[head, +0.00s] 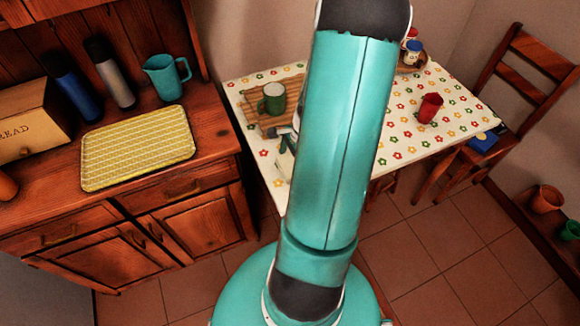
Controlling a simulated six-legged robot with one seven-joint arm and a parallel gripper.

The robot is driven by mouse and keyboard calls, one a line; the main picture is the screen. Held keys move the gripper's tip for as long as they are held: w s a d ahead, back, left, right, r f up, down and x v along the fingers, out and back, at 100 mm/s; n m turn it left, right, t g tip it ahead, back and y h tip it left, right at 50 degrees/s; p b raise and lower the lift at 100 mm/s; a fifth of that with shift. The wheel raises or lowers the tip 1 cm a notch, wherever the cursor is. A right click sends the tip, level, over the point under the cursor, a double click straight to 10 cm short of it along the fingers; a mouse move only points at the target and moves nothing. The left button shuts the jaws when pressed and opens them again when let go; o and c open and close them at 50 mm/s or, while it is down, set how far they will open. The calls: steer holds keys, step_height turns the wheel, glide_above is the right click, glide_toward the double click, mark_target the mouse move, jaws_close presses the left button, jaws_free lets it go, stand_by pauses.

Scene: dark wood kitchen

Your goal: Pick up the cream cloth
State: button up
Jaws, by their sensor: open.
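My gripper (289,142) shows only in part, at the left edge of my teal arm, over the left side of the table. It is open, and nothing shows between its fingers. A small pale patch (283,166) lies on the table just below it, partly behind my arm; it may be the cream cloth, but I cannot tell it surely from the tablecloth. My arm hides the middle of the table.
The table (455,108) has a flowered cover. A green mug (272,98) stands on a wooden board (290,90) near my gripper; a red cup (430,107) stands at right. A wooden chair (525,85) is beside the table. A yellow tray (138,147) lies on the cabinet.

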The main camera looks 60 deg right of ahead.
steer(key=shift+f, duration=0.3)
steer(key=c, duration=0.8)
steer(key=shift+r, duration=0.15)
steer(key=shift+r, duration=0.6)
steer(key=s+r, duration=0.1)
steer(key=r, duration=0.1)
steer(key=s+r, duration=0.2)
steer(key=r, duration=0.1)
steer(key=s+r, duration=0.2)
steer(key=shift+a+r, duration=0.2)
steer(key=shift+r, duration=0.2)
steer(key=s+r, duration=0.3)
steer(key=s, duration=0.6)
steer(key=shift+a+r, duration=0.35)
steer(key=shift+a, duration=0.05)
